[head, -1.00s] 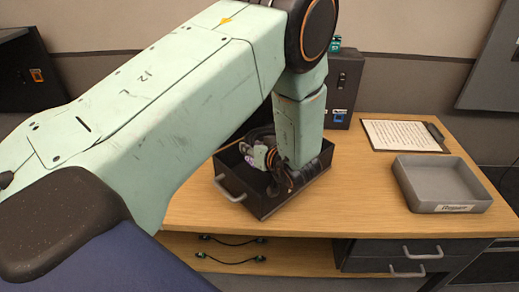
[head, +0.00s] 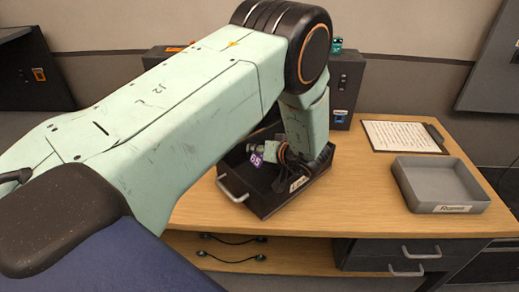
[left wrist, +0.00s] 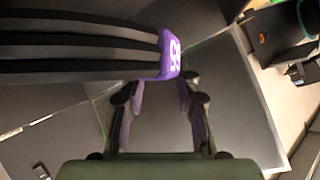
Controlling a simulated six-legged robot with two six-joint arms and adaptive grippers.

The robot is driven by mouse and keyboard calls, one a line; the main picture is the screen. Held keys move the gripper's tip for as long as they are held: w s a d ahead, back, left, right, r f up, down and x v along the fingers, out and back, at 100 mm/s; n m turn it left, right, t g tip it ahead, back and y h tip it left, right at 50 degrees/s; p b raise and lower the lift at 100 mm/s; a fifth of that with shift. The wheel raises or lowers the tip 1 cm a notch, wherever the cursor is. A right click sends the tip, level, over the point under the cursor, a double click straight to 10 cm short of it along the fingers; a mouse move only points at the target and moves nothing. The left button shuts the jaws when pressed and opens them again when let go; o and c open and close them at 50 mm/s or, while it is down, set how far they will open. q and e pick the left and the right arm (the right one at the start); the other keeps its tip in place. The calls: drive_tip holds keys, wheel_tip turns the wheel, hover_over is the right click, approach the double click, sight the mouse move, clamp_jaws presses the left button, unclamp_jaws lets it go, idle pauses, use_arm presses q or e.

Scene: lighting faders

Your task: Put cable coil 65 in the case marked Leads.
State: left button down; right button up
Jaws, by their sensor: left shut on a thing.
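Cable coil 65 (head: 297,176) is a bundle of black cable with a purple tag (head: 256,160) reading 65. The black coil (left wrist: 80,45) also fills the upper left of the left wrist view. My left gripper (head: 277,155) is shut on it, over the open black case (head: 262,207). The case has a light handle and a small white label that looks like Leads, partly covered by the coil. I cannot tell whether the coil touches the case floor. My right gripper is not in view.
A grey tray (head: 400,181) with a white label stands at the right of the wooden table. A clipboard (head: 404,137) lies behind it. A dark box (head: 345,80) stands behind the case. Two thin cables lie on the shelf below. Table between case and tray is clear.

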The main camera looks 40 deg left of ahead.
use_arm(q)
drive_tip(key=shift+w, duration=0.2)
drive_tip(key=c, duration=1.4)
unclamp_jaws()
drive_tip(key=shift+f, duration=0.15)
drive_tip(key=o, duration=0.4)
drive_tip(key=shift+s, duration=0.2)
drive_tip(key=shift+w, duration=0.1)
